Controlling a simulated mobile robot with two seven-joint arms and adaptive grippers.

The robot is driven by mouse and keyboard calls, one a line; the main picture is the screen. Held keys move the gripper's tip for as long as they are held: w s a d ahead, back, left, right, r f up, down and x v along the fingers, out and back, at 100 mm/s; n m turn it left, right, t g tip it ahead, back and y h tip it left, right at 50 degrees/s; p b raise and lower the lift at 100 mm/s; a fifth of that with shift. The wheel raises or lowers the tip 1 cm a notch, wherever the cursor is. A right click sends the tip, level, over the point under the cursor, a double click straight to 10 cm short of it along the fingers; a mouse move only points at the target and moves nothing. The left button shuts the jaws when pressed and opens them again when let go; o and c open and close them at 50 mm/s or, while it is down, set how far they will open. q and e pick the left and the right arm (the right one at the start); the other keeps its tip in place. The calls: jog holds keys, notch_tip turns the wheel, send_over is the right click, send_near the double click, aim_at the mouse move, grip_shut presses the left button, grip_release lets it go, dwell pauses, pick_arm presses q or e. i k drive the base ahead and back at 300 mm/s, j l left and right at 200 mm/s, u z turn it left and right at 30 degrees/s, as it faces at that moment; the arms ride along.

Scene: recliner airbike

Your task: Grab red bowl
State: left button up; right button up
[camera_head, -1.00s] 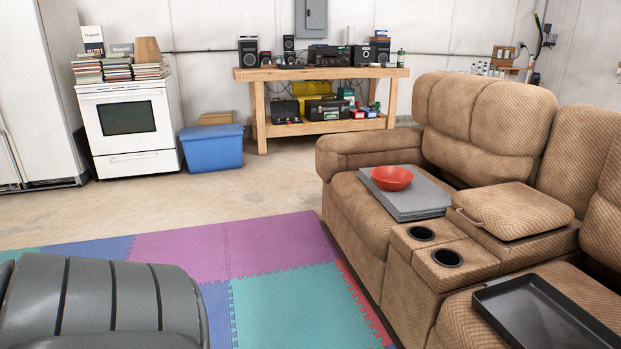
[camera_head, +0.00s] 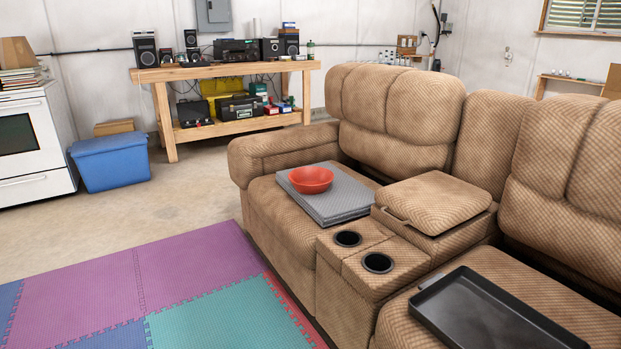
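The red bowl (camera_head: 311,180) sits upright on a stack of grey foam mats (camera_head: 344,206). The stack lies on the left seat of the brown recliner sofa (camera_head: 277,213), to the left of the centre console. The bowl is in the middle of the head view, and nothing covers it. Neither of my grippers shows in the head view.
A console with two cup holders (camera_head: 347,239) stands right of the bowl's seat. A black tray (camera_head: 481,315) lies on the nearer seat. Coloured floor mats (camera_head: 190,275) cover the floor before the sofa. A blue bin (camera_head: 111,162) and wooden workbench (camera_head: 225,70) stand behind.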

aim_at(307, 180)
jog(key=i+l, duration=0.2)
jog(key=i, duration=0.2)
jog(key=i+j, duration=0.2)
jog(key=j, duration=0.2)
jog(key=i+j, duration=0.25)
jog(key=j, duration=0.15)
jog(key=i+j, duration=0.2)
jog(key=j, duration=0.25)
jog(key=i+j, duration=0.2)
jog(key=j, duration=0.2)
jog(key=i+j+z, duration=0.15)
jog(key=j, duration=0.15)
jog(key=i+j+z, duration=0.1)
jog(key=j, duration=0.25)
jog(key=i+j+z, duration=0.15)
jog(key=j, duration=0.2)
